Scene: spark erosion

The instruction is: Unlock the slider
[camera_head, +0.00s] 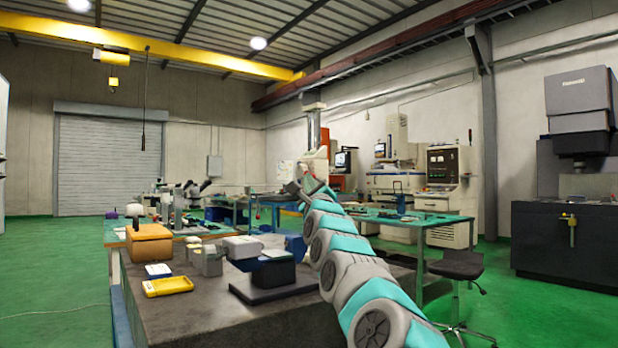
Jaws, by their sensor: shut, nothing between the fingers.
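My arm reaches from the bottom right away into the room, over the right side of the dark table. My gripper (308,184) is at its far end, small in the view and partly hidden by the last arm links. It is shut and empty. I cannot make out a part that is clearly the slider or its lock. A black machine (552,245) at the right has a small yellow handle-like part (572,230) on its front. My gripper is well apart from that machine in the picture.
The dark table (200,318) holds an orange-brown box (149,242), a yellow tray (167,286), grey blocks (208,261) and a black block on a plate (272,274). A stool (457,265) stands right of my arm. Green floor (500,325) is open at the right and far left.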

